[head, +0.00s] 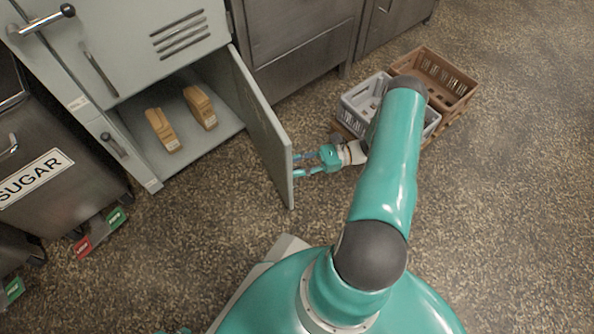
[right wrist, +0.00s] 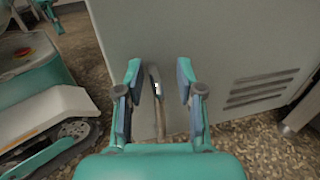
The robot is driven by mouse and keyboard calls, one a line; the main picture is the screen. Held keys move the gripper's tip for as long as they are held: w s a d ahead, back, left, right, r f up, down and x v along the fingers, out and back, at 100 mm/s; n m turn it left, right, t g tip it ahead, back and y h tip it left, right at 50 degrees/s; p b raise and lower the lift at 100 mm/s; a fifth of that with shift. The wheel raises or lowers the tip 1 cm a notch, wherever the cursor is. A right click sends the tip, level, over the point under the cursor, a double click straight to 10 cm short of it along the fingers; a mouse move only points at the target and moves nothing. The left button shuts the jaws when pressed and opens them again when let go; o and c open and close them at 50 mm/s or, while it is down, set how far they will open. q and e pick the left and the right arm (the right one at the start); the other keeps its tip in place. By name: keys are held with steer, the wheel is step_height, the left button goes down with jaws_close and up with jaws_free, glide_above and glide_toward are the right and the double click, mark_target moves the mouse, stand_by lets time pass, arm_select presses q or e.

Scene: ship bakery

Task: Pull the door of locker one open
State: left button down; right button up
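The lower locker's door (head: 262,128) stands swung wide open in the head view. Its outer face (right wrist: 225,45) fills much of the right wrist view. An upright bar handle (right wrist: 158,102) on that face shows between the fingers of my right gripper (right wrist: 159,88). The fingers are open, one on each side of the handle, with gaps to it. In the head view my right gripper (head: 300,165) is at the door's outer side, near its free edge. Locker numbers are not readable. Small teal parts at the view edges may be my left gripper, its state unclear.
Two brown loaf-like items (head: 162,130) lie inside the open locker. A closed upper door (head: 135,45) sits above it. A sugar bin (head: 45,150) stands left. Grey (head: 362,97) and brown (head: 440,75) crates are on the floor beyond my arm. Floor in front is clear.

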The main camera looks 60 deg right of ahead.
steer(key=shift+r, duration=2.6)
